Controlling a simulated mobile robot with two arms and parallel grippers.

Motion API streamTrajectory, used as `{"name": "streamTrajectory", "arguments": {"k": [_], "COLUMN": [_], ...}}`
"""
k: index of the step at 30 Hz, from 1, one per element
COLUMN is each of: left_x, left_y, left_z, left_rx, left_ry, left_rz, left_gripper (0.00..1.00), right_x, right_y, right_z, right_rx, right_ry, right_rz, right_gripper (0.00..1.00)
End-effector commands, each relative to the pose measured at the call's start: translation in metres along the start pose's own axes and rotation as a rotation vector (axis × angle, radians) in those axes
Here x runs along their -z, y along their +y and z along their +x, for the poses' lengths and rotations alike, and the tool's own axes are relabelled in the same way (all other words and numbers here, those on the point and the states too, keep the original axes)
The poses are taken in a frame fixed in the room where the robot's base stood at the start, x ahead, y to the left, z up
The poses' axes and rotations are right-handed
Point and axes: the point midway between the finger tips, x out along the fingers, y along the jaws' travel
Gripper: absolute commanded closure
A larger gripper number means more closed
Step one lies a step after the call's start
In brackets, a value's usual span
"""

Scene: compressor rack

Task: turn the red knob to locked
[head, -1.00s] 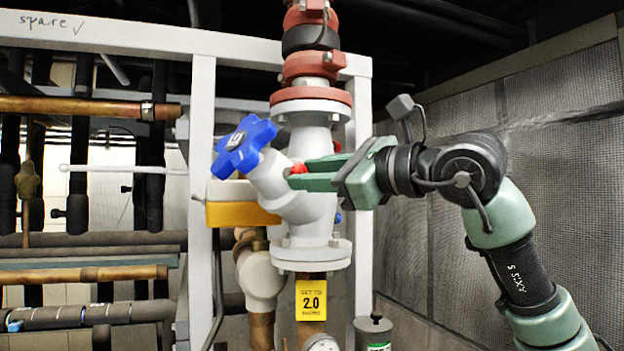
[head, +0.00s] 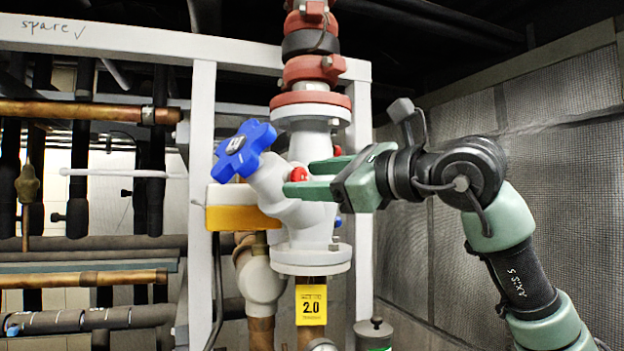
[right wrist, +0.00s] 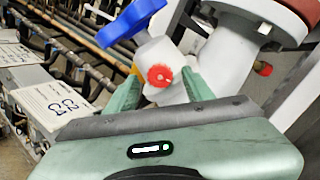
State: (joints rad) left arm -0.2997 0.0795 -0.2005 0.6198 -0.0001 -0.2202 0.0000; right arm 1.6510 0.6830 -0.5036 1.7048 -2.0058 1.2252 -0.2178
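The red knob (head: 298,174) sits on the side of the white valve body (head: 315,222), below and right of the blue handwheel (head: 243,150). In the right wrist view the knob (right wrist: 160,75) shows its round face with a pale mark. My right gripper (head: 297,179) is open at the knob, one green finger on each side. In the right wrist view the gap between the fingers (right wrist: 160,88) holds the knob near its middle, with space on both sides. The head view hides part of the knob behind the near finger. My left gripper is out of view.
A white frame post (head: 202,200) stands left of the valve, with a yellow-and-white box (head: 235,207) beside it. Copper and dark pipes fill the left. A mesh wall (head: 560,150) stands behind my right arm.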

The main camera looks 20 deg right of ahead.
Motion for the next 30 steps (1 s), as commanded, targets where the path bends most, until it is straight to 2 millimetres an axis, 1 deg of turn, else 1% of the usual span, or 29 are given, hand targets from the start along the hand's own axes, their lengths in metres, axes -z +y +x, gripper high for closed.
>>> {"name": "streamTrajectory", "arguments": {"k": [2, 5, 8, 12, 15, 18, 22, 30], "left_x": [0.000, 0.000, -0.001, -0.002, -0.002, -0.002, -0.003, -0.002], "left_y": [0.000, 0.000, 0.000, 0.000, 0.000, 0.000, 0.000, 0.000], "left_z": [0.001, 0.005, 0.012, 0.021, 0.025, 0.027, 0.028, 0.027], "left_rx": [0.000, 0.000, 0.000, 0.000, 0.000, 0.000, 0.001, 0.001], "left_ry": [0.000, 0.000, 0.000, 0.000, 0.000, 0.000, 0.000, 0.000], "left_rz": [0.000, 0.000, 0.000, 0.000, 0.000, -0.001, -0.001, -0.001], "left_gripper": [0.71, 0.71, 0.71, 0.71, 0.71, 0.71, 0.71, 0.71], "right_x": [0.000, 0.001, 0.002, 0.002, 0.002, 0.001, 0.000, 0.000], "right_y": [0.000, 0.000, 0.001, 0.001, 0.001, 0.000, 0.000, 0.000], "right_z": [-0.001, -0.009, -0.024, -0.050, -0.064, -0.073, -0.078, -0.078], "right_rx": [0.001, 0.002, 0.005, 0.004, 0.003, 0.002, 0.000, 0.000], "right_ry": [-0.001, -0.001, -0.003, -0.002, -0.002, 0.000, 0.000, 0.000], "right_rz": [-0.001, -0.001, -0.003, -0.003, -0.001, 0.000, 0.000, 0.000], "right_gripper": [0.48, 0.48, 0.48, 0.48, 0.48, 0.48, 0.48, 0.48]}}
